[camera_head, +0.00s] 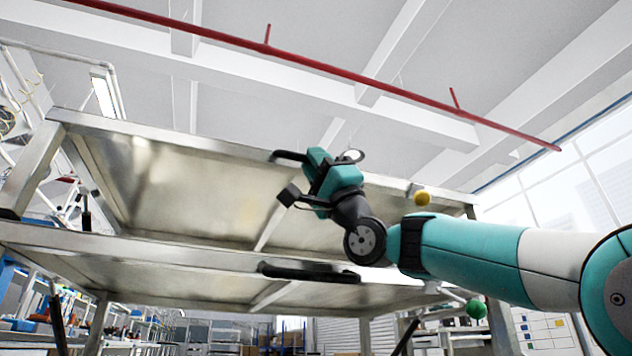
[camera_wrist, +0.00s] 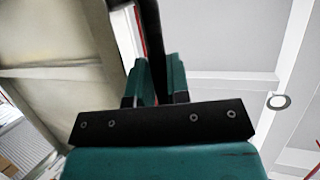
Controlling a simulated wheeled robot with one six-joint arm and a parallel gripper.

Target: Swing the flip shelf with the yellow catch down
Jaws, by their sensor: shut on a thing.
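The upper flip shelf (camera_head: 165,180) is a metal panel whose underside faces me in the head view. The yellow catch (camera_head: 422,198) is a round knob near its right end. A black handle (camera_head: 287,156) sits at the shelf's top edge. My gripper (camera_head: 313,160) is shut on this handle. In the wrist view, the black handle bar (camera_wrist: 151,35) runs between the two teal fingers (camera_wrist: 158,82). My gripper hides part of the handle and of the shelf behind it. The yellow catch does not show in the wrist view.
A lower shelf (camera_head: 150,270) has its own black handle (camera_head: 308,272) and a green knob (camera_head: 476,309) at its right. Metal posts (camera_head: 35,165) frame the rack. A red pipe (camera_head: 330,70) crosses overhead. The space above the upper shelf looks clear.

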